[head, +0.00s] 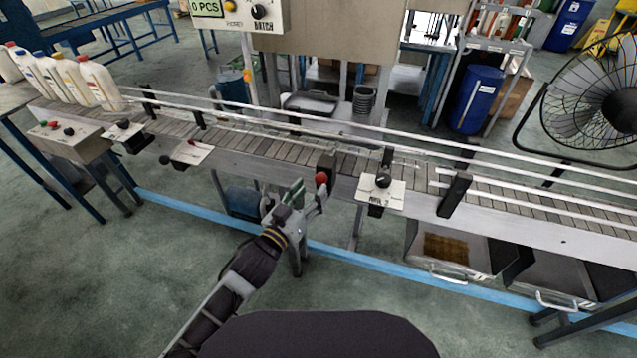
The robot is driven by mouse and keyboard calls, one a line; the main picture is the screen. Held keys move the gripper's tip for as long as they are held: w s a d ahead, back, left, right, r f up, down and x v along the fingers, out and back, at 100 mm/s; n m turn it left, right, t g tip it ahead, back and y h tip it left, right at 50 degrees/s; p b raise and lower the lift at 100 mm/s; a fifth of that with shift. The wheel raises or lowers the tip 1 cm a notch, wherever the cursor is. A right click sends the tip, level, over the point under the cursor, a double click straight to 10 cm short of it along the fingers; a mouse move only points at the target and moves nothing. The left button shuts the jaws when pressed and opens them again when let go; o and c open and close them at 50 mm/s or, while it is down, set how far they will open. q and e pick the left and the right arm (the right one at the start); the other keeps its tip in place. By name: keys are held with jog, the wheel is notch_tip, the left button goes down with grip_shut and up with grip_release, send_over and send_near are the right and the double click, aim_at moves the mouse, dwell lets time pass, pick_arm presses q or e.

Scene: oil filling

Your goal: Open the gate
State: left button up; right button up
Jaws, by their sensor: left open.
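The conveyor (258,145) runs across the view with rails along it. A red ball knob (321,178) sits at its front edge, beside a dark upright block (327,164). I take these as part of the gate, but cannot tell whether it is open or shut. A pale plate with a black dial (383,183) and hard-to-read lettering is to the right of the knob. My left gripper (308,193) is open and empty, just below and left of the knob; I cannot tell whether it touches. My right gripper is not in view.
Several white bottles (100,84) stand at the conveyor's left end. A button box (68,139) and more control plates (186,152) project from the front edge. Metal trays (440,250) hang below at right. A large fan (597,105) stands behind at right.

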aim_at(318, 183)
pick_arm(q)
jog(key=shift+b+x, duration=0.45)
jog(key=shift+x, duration=1.6)
jog(key=shift+w+d, duration=0.15)
jog(key=shift+w, duration=0.15)
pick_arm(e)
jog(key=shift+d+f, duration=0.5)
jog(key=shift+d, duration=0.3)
pick_arm(q)
jog(key=shift+c, duration=0.2)
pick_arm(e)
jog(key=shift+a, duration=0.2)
pick_arm(q)
grip_shut()
